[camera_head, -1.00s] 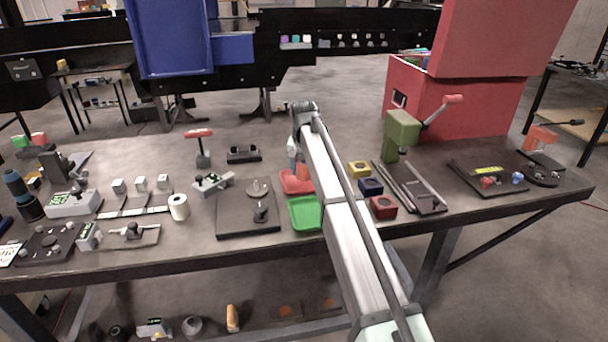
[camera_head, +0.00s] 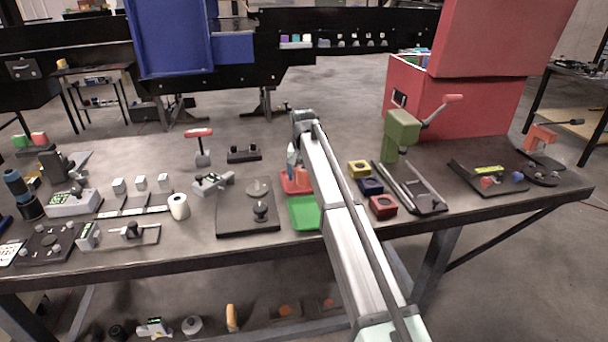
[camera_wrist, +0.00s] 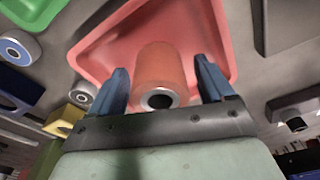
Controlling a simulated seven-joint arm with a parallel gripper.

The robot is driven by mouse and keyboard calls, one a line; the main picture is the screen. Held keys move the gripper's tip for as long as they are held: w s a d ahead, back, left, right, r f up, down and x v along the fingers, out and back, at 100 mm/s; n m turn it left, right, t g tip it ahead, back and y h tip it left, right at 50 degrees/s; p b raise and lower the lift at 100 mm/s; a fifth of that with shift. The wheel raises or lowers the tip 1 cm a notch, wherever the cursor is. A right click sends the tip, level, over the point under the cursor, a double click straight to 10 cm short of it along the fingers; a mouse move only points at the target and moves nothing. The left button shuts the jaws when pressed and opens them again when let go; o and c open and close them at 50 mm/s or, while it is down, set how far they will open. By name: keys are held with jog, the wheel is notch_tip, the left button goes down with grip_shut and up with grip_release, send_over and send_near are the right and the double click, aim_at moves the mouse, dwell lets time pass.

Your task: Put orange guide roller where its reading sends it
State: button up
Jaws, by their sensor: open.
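The orange guide roller (camera_wrist: 160,72) is a cylinder with a dark bore in a metal end. It lies in the red tray (camera_wrist: 105,40). My gripper (camera_wrist: 162,70) is open, with one blue finger on each side of the roller and a visible gap at each side. In the head view the roller (camera_head: 302,175) shows small beside my gripper (camera_head: 293,165), over the red tray (camera_head: 287,187), partly hidden by my arm. The green tray (camera_head: 304,216) lies just in front of the red one and shows at the upper left of the wrist view (camera_wrist: 35,12).
Yellow (camera_head: 359,169), blue (camera_head: 371,187) and red (camera_head: 383,207) blocks with holes stand right of my arm. Beyond them is a green lever press (camera_head: 401,130). A dark plate with round parts (camera_head: 232,222) lies left of the trays. A red bin (camera_head: 460,105) stands behind.

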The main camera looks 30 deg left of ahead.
aim_at(304, 170)
jog(key=r, duration=0.4)
jog(key=s+r, duration=0.1)
jog(key=r, duration=0.7)
jog(key=shift+s+d+r, duration=0.1)
jog(key=shift+s+d, duration=0.05)
jog(key=shift+d, duration=0.2)
